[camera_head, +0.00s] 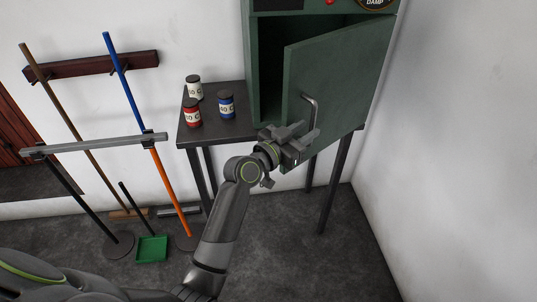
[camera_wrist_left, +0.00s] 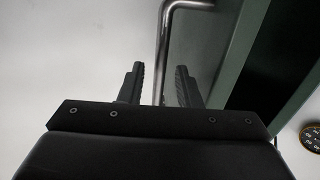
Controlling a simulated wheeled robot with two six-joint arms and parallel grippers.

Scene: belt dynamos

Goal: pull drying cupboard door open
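The green drying cupboard (camera_head: 254,65) stands on a dark table against the wall. Its door (camera_head: 350,75) is partly open, swung out from the right side, and a dark gap into the interior shows at its left. A metal bar handle (camera_head: 314,108) is on the door's outer face near the free edge. My left gripper (camera_head: 298,134) is at the handle's lower part. In the left wrist view the handle (camera_wrist_left: 162,50) runs down between the two spread fingers (camera_wrist_left: 158,88), with visible gaps on both sides. My right gripper is not in view.
Red (camera_head: 192,113), blue (camera_head: 226,104) and white (camera_head: 194,88) jars stand on the table (camera_head: 205,133) left of the cupboard. A white wall (camera_head: 450,130) is close at right.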

